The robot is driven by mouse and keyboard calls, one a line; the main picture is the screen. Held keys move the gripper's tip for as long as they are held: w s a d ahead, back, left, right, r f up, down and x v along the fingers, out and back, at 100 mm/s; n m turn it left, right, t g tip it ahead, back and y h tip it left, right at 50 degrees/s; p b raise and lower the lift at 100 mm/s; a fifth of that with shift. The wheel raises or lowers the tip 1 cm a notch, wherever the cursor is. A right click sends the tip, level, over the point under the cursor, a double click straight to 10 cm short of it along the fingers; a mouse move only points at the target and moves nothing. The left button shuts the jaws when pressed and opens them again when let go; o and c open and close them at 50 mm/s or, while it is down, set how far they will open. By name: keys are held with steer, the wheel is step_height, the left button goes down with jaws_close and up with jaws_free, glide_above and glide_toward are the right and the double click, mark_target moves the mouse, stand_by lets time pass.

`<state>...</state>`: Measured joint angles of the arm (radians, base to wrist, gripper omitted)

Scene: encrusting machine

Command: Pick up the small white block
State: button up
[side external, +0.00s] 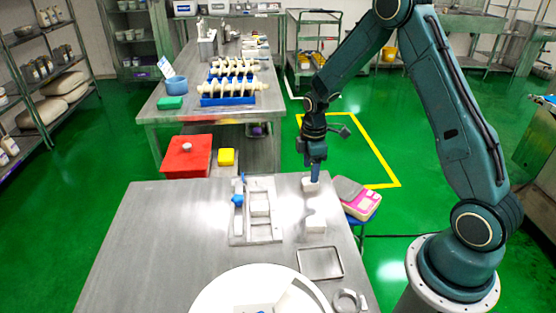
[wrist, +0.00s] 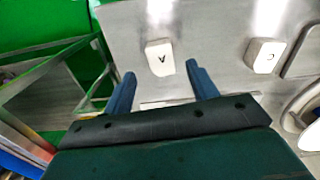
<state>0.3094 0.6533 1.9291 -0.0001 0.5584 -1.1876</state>
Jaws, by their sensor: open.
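Two small white blocks are on the steel table. One block (side external: 309,187) is near the far edge, right below my gripper (side external: 314,180); the other block (side external: 316,224) is closer to the camera. In the wrist view, a block with a dark V-like mark (wrist: 160,58) lies just beyond my gripper's fingertips (wrist: 160,75), roughly centred between them. The other block (wrist: 264,54), with a round mark, lies to the right. My gripper is open, its fingers pointing down. I cannot tell how high the fingertips are above the table.
A white frame fixture (side external: 234,222) with a blue part stands left of the blocks. A shallow metal tray (side external: 342,262) and a large white round dish (side external: 215,293) are nearer the camera. The table's left side is clear.

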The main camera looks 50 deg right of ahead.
mark_target(310, 184)
steer(key=shift+s+f, duration=0.1)
steer(key=shift+f, duration=2.35)
steer(key=shift+c, duration=0.2)
steer(key=c, duration=1)
